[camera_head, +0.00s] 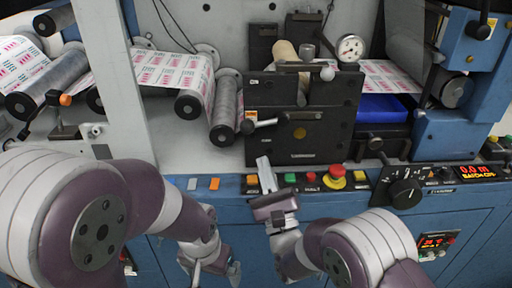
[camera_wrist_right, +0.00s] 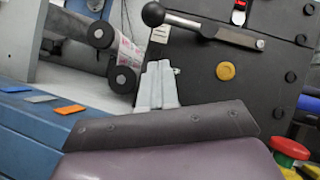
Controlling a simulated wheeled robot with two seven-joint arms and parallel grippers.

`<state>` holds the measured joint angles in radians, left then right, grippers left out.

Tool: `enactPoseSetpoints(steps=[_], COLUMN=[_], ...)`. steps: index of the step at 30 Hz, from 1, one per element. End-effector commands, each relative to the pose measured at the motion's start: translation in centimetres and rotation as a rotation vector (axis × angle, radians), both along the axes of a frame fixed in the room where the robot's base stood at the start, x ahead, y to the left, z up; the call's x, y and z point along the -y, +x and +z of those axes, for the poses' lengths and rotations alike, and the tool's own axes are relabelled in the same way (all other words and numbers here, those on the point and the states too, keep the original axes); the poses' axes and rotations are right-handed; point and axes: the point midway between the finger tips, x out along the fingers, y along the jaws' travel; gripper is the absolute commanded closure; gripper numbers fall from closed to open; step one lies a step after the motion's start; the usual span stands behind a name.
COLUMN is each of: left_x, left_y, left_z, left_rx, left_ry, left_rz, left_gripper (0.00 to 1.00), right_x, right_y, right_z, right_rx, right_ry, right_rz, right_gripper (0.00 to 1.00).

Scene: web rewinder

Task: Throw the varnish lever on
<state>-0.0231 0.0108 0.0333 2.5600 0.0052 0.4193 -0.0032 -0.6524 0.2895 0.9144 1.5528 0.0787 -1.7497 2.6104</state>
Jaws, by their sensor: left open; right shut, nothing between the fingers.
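A lever with a black ball knob (camera_head: 248,127) is on the front of the black unit (camera_head: 315,138). Its arm lies nearly level, with the knob at the left end. In the right wrist view the same knob (camera_wrist_right: 153,14) is above the fingers, its arm sloping slightly down to the right. A second lever with a pale ball (camera_head: 327,74) is higher on the unit; no readable label tells which is the varnish lever. My right gripper (camera_head: 264,172) is shut and empty, below the black-knobbed lever and apart from it. My left gripper (camera_head: 208,268) is open, low before the blue cabinet.
A button rail with a red mushroom button (camera_head: 335,176) runs below the unit. A rotary selector (camera_head: 405,192) is to the right. Printed web (camera_head: 170,72) and rollers (camera_head: 224,120) are at the left.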

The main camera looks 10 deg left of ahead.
Motion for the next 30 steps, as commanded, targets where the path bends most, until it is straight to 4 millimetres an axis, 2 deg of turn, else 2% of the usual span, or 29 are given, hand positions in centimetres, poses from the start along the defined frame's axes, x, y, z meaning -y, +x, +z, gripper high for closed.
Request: enactPoseSetpoints(steps=[2, 6, 10, 25, 30], left_x=[0.0, 0.0, 0.0, 0.0, 0.0], left_y=[0.0, 0.0, 0.0, 0.0, 0.0], left_z=[0.1, 0.4, 0.6, 0.4, -0.5], left_rx=[0.0, 0.0, 0.0, 0.0, 0.0], left_ry=[0.0, 0.0, 0.0, 0.0, 0.0], left_rz=[0.0, 0.0, 0.0, 0.0, 0.0], left_gripper=[0.0, 0.0, 0.0, 0.0, 0.0], right_x=[-0.7, -1.8, -2.3, -2.6, -3.8], right_y=[1.2, 1.2, 1.3, 1.3, 1.2], right_z=[0.9, 3.1, 4.1, 4.4, 4.5], right_rx=[0.002, 0.002, 0.001, 0.0, 0.003], right_ry=[0.001, 0.0, -0.001, -0.001, 0.0], right_rz=[0.0, 0.002, 0.002, 0.001, 0.002], right_gripper=[1.0, 1.0, 1.0, 1.0, 1.0])
